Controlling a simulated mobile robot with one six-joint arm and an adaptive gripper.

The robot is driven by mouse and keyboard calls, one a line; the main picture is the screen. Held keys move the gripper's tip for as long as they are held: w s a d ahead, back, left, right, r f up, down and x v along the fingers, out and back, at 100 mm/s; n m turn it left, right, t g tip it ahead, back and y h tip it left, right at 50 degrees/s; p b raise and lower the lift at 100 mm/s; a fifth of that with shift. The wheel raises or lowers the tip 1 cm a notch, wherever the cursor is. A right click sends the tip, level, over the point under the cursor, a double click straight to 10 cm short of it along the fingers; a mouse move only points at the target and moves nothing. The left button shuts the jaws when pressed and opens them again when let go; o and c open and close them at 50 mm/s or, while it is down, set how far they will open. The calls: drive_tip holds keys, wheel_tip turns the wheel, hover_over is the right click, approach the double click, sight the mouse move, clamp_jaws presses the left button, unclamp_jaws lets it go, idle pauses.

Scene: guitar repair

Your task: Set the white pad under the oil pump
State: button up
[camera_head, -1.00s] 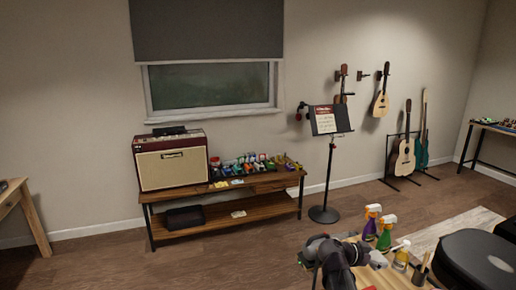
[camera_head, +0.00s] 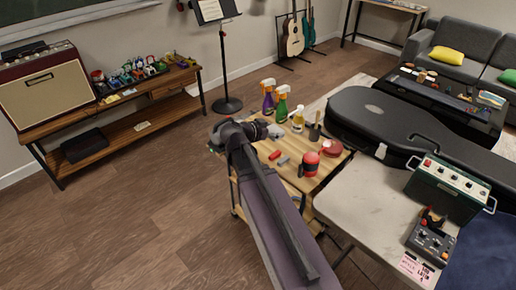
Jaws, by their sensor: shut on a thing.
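My gripper (camera_head: 261,130) is small and dark at the end of my arm, over the left back part of the wooden cart top (camera_head: 318,174). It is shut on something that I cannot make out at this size. A small pale grey piece (camera_head: 275,131) shows just right of the gripper; I cannot tell whether it is the white pad, or whether it is held or lies on the cart. A bottle with yellowish contents and a pale top (camera_head: 298,121), likely the oil pump, stands upright on the cart to the right of the gripper. Its base is partly unclear.
Purple (camera_head: 268,97) and green (camera_head: 283,103) spray bottles stand behind the gripper. A dark cup (camera_head: 315,132), red-and-black can (camera_head: 311,163) and red round thing (camera_head: 332,148) are to the right. A pale table (camera_head: 365,200) and black guitar case (camera_head: 400,125) adjoin the cart.

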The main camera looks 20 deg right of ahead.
wheel_tip(320, 180, down, 16)
drive_tip(key=b, duration=1.4)
drive_tip(key=shift+r+b, duration=0.15)
drive_tip(key=shift+b, duration=0.2)
drive_tip(key=b, duration=0.1)
hover_over(262, 148)
drive_tip(key=s, duration=0.3)
drive_tip(key=shift+a+f, duration=0.3)
drive_tip(key=shift+f, duration=0.3)
drive_tip(key=shift+w, duration=0.2)
drive_tip(key=shift+w, duration=0.3)
drive_tip(key=shift+w+d+f, duration=0.1)
drive_tip(key=shift+w+d, duration=0.05)
drive_tip(key=shift+w, duration=0.4)
drive_tip(key=shift+w+d+f, duration=0.1)
drive_tip(key=shift+w, duration=0.45)
drive_tip(key=shift+s+f+b, duration=0.2)
drive_tip(key=shift+f+b, duration=0.4)
drive_tip(key=shift+b, duration=0.25)
drive_tip(key=shift+f+b, duration=0.9)
drive_tip(key=shift+b, duration=0.05)
drive_tip(key=shift+f, duration=0.15)
